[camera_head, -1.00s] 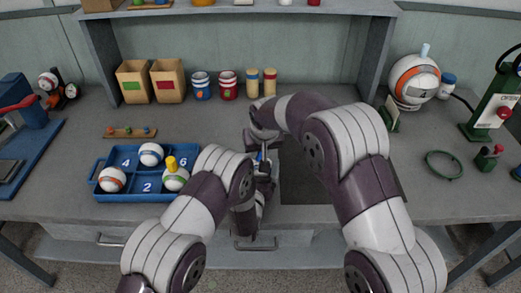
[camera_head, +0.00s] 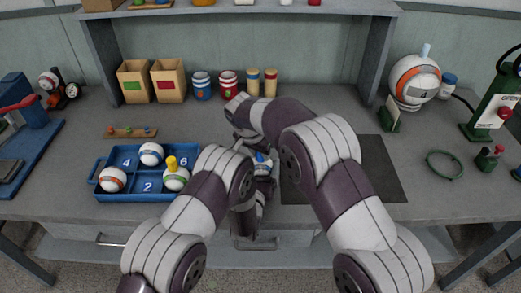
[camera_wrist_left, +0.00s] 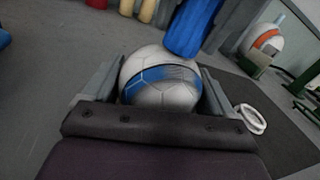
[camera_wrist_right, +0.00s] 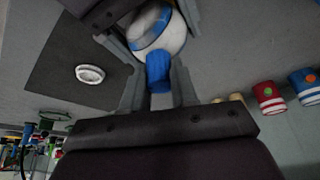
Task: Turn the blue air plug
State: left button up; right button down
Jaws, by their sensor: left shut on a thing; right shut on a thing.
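A white ball with a blue band (camera_wrist_left: 160,82) sits between the two fingers of my left gripper (camera_wrist_left: 155,95), which is shut on it. The ball also shows in the right wrist view (camera_wrist_right: 160,32) and, partly hidden by my arms, in the head view. The blue air plug (camera_wrist_right: 158,70) stands out from the ball's surface, and also shows in the left wrist view (camera_wrist_left: 192,28). My right gripper (camera_wrist_right: 159,88) is shut on the blue plug, with one finger on each side. How far the plug has turned cannot be told.
A blue tray (camera_head: 101,187) with several numbered slots and several balls lies to the left. A dark mat (camera_head: 378,172) lies to the right, with a white ring (camera_wrist_right: 90,73) on it. Striped jars (camera_head: 228,85) and yellow cylinders (camera_head: 270,83) stand at the back.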

pick_arm(q)
jog(key=shift+f, duration=0.2)
pick_arm(e)
jog(key=shift+r+m+h, duration=0.15)
jog(key=shift+m+h, duration=0.15)
jog(key=shift+m, duration=0.3)
jog(key=c, duration=0.9)
grip_release()
pick_arm(q)
jog(key=shift+r, duration=0.1)
pick_arm(e)
jog(key=shift+o, duration=0.2)
